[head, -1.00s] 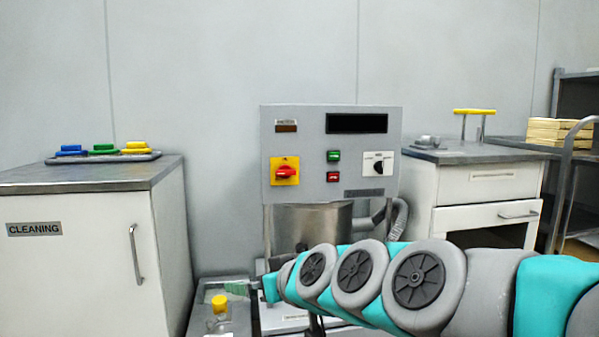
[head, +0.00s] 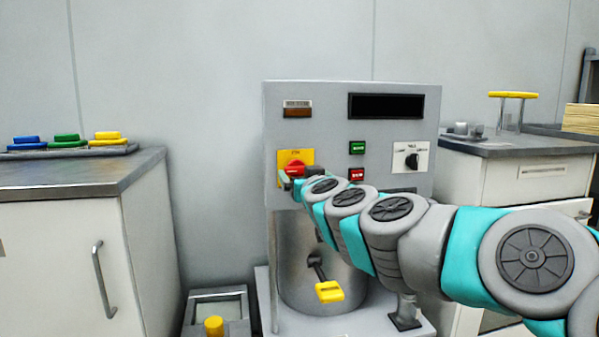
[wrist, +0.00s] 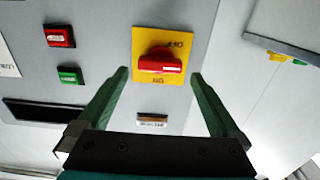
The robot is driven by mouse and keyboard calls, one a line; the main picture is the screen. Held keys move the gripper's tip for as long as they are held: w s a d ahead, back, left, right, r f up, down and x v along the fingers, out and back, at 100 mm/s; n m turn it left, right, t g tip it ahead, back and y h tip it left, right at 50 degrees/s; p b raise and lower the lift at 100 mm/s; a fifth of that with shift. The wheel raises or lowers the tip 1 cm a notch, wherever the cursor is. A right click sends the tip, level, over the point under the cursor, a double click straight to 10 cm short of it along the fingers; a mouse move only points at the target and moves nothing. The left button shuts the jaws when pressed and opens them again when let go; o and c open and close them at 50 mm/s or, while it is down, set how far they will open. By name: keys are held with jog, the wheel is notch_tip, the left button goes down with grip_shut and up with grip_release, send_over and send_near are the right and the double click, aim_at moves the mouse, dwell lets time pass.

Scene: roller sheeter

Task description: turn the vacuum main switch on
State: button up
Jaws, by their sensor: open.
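The vacuum main switch is a red rotary knob (head: 294,168) on a yellow plate (head: 284,155), at the left of a grey control panel. In the wrist view the knob (wrist: 160,62) lies across the plate, its long side horizontal. My gripper (wrist: 159,73) is open and empty, with one green finger either side of the knob in that view. I cannot tell whether the fingertips reach the panel or touch the knob. In the head view my gripper (head: 284,181) is in front of the plate's lower part, and my arm partly hides the panel's lower edge.
The panel also has a green button (head: 357,147), a red button (head: 356,174), a dark display (head: 386,106) and a black selector (head: 412,161). A metal vessel stands below with a yellow-handled lever (head: 329,291). Cabinets flank the machine on both sides.

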aim_at(299, 171)
jog(key=shift+x, duration=2)
jog(key=c, duration=1.2)
